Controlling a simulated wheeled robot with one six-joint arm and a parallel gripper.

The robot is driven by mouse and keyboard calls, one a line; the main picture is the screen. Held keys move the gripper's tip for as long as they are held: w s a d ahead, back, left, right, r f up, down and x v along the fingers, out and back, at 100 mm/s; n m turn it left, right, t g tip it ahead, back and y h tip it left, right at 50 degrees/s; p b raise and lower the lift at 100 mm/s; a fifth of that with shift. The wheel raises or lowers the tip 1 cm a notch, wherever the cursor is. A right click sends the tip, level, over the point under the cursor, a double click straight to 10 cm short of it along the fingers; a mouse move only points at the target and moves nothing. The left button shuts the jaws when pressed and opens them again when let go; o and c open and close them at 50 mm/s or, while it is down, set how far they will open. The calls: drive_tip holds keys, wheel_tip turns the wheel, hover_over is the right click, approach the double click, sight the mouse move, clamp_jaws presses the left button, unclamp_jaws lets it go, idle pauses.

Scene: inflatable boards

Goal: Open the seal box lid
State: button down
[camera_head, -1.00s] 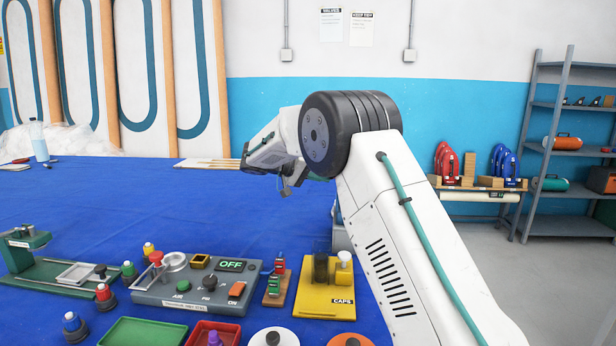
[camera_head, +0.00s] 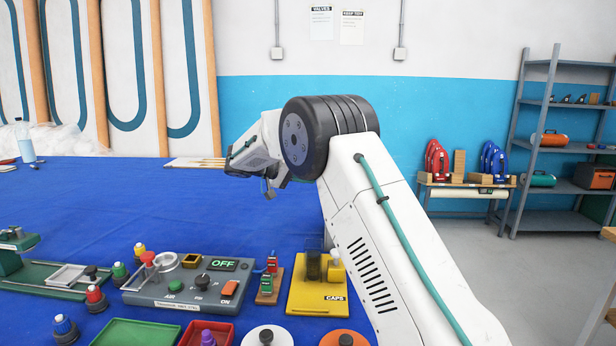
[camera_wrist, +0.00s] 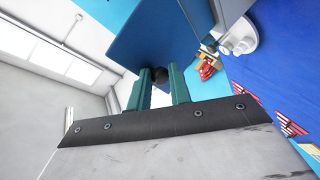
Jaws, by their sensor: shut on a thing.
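My gripper shows in the wrist view (camera_wrist: 158,85) with two teal fingers closed around a small dark round knob (camera_wrist: 159,74). The knob sits at the edge of a flat blue panel (camera_wrist: 155,38), which looks like the lid; I cannot tell how far it is open. No seal box body can be made out for certain in either view. In the head view my arm reaches left over the blue table, and its end hangs above the table's far part; the fingertips and whatever they hold are not clear there.
On the blue table (camera_head: 110,200) stand a grey control panel (camera_head: 185,290) reading OFF, a yellow CAPS stand (camera_head: 318,292), a green tray (camera_head: 135,333) and a red tray (camera_head: 193,335). A bottle (camera_head: 25,143) stands at far left. A grey shelf (camera_head: 522,150) stands at right.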

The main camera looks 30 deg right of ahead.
drive_tip(key=c, duration=1.5)
unclamp_jaws()
drive_tip(key=shift+d+f, duration=0.2)
drive_tip(key=shift+f, duration=0.6)
drive_tip(key=shift+o, duration=1.2)
drive_tip(key=shift+w+d+f, duration=0.1)
drive_tip(key=shift+w, duration=0.05)
drive_tip(key=shift+a+r, duration=0.25)
drive_tip(key=shift+a, duration=0.05)
drive_tip(key=v, duration=0.7)
drive_tip(key=shift+a+r, duration=0.15)
drive_tip(key=shift+a, duration=0.15)
drive_tip(key=shift+w, duration=0.1)
